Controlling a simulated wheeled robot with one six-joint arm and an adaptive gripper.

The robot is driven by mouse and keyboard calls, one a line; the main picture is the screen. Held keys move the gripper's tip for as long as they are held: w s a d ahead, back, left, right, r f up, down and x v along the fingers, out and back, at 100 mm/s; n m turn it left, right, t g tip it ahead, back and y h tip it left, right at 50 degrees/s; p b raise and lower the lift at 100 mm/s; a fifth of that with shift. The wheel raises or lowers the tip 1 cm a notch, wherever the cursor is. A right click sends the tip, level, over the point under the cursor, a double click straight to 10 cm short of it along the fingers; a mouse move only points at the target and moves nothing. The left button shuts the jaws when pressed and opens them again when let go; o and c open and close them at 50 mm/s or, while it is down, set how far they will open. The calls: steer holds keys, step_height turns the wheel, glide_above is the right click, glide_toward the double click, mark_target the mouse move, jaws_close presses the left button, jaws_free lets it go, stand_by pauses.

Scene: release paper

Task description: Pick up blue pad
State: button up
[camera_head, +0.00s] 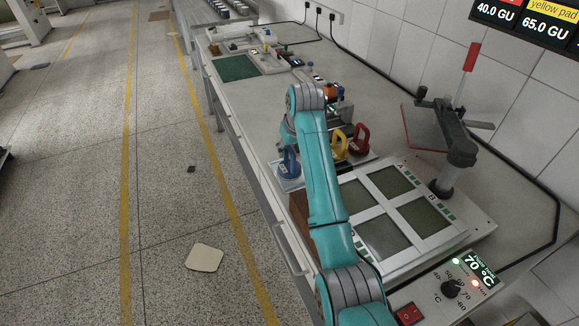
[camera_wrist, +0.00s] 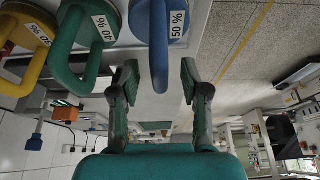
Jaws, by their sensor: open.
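The blue pad (camera_head: 288,162), with a loop handle and white label, stands on a light plate on the bench in the head view, left of my arm. In the wrist view the blue pad (camera_wrist: 158,40) is upside down in the picture, marked 50 %. My gripper (camera_wrist: 160,73) is open, with one dark finger on each side of the blue handle in the picture. I see no finger touching it; the depth between them is unclear. My arm hides much of the gripper in the head view.
A green pad (camera_wrist: 84,45) marked 40 % stands beside the blue one, with a yellow pad (camera_wrist: 28,45) beyond it. A red pad (camera_head: 359,139) stands farther right. A white four-panel plate (camera_head: 395,190) and a post with a clamp (camera_head: 457,150) are nearby.

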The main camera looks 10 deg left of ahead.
steer(key=shift+f, duration=0.1)
steer(key=shift+c, duration=0.3)
jaws_close()
steer(key=shift+r, duration=0.2)
